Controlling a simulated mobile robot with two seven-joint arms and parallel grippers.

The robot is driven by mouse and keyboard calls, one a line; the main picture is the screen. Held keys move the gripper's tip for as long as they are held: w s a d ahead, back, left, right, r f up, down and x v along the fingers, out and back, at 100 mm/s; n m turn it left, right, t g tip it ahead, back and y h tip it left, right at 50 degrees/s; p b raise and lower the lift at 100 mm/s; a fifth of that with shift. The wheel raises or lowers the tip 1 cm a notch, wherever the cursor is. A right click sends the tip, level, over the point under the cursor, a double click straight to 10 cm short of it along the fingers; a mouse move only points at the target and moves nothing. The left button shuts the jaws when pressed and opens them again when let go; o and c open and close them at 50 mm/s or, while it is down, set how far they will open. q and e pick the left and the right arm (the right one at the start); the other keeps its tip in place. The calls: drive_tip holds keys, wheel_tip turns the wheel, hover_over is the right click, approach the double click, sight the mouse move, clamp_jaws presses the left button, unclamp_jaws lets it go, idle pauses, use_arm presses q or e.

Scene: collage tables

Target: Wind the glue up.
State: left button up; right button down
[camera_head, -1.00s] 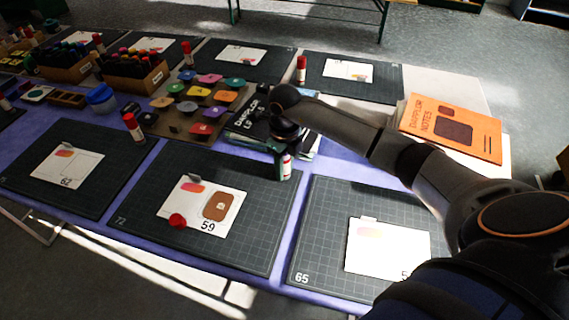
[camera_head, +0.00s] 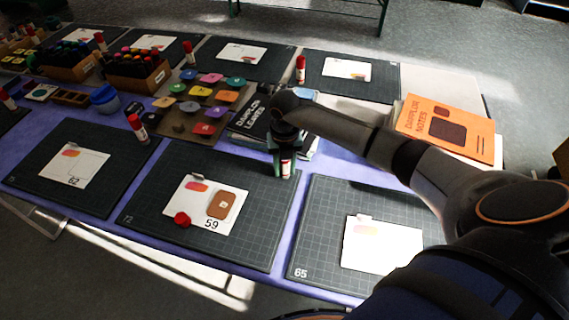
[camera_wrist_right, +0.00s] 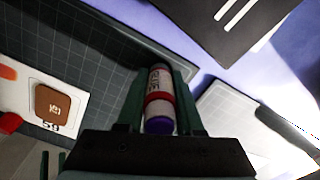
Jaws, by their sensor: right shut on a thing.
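A glue stick (camera_head: 286,168) stands upright at the right edge of the mat beside the card marked 59. It has a white body, a red band and a purple end, which faces the camera in the right wrist view (camera_wrist_right: 159,98). My right gripper (camera_head: 283,162) points down and is shut on the glue stick, one green finger on each side. A red cap-like piece (camera_head: 182,219) lies apart on the card (camera_head: 196,211). My left gripper is not in view.
A dark book (camera_head: 249,119) lies just behind the gripper. An orange notebook (camera_head: 447,127) is to the right behind my arm. Other capped glue sticks (camera_head: 138,128) stand by other mats. The mat marked 65 (camera_head: 322,225) has free room beside its card.

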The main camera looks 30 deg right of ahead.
drive_tip(key=shift+s+m+p, duration=0.15)
drive_tip(key=shift+m+p, duration=0.45)
drive_tip(key=shift+m, duration=0.3)
drive_tip(key=shift+m+p, duration=0.35)
drive_tip(key=shift+m, duration=0.65)
drive_tip(key=shift+m+p, duration=0.65)
drive_tip(key=shift+m, duration=0.35)
drive_tip(key=shift+f+m, duration=0.1)
drive_tip(key=shift+m, duration=0.6)
drive_tip(key=shift+m+p, duration=0.7)
drive_tip(key=shift+p, duration=0.05)
drive_tip(key=shift+m+p, duration=0.35)
drive_tip(key=shift+m, duration=0.85)
drive_tip(key=shift+c, duration=1.9)
unclamp_jaws()
